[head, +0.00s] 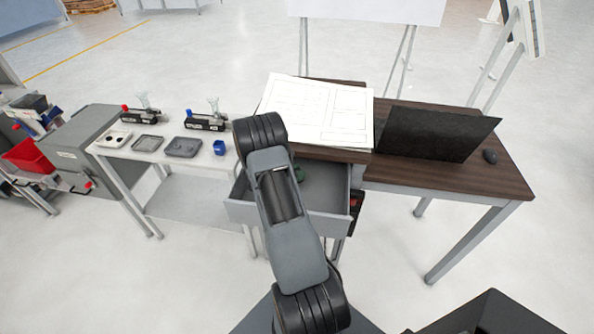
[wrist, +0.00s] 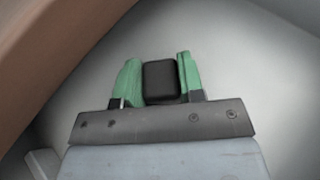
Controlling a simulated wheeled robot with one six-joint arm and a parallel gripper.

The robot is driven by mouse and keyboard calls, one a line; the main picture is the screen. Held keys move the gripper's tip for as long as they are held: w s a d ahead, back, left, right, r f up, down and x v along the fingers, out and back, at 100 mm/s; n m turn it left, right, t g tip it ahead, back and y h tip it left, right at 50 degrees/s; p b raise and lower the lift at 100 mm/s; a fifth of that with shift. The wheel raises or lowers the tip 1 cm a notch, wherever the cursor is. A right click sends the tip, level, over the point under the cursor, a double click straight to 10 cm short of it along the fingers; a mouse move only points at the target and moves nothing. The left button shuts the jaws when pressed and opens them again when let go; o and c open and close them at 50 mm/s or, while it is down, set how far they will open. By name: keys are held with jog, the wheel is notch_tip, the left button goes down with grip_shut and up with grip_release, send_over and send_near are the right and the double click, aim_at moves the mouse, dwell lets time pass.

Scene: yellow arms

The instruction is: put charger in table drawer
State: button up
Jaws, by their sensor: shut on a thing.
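The charger (wrist: 161,82) is a small black block with rounded corners. In the wrist view my gripper (wrist: 160,80) is shut on it, one green finger on each side. The grey surface behind it appears to be the drawer's inside. In the head view the table drawer (head: 330,224) is pulled out under the dark wooden table (head: 480,179). My arm covers much of the drawer, and only a bit of green finger shows inside its opening. The charger is hidden there. I cannot tell whether the charger touches the drawer bottom.
A white side table (head: 172,158) with trays and a blue cup (head: 219,147) stands left of the drawer. A brown edge (wrist: 50,50) is close at upper left in the wrist view.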

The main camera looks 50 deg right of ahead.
jog(key=shift+f, duration=0.15)
jog(key=o, duration=1)
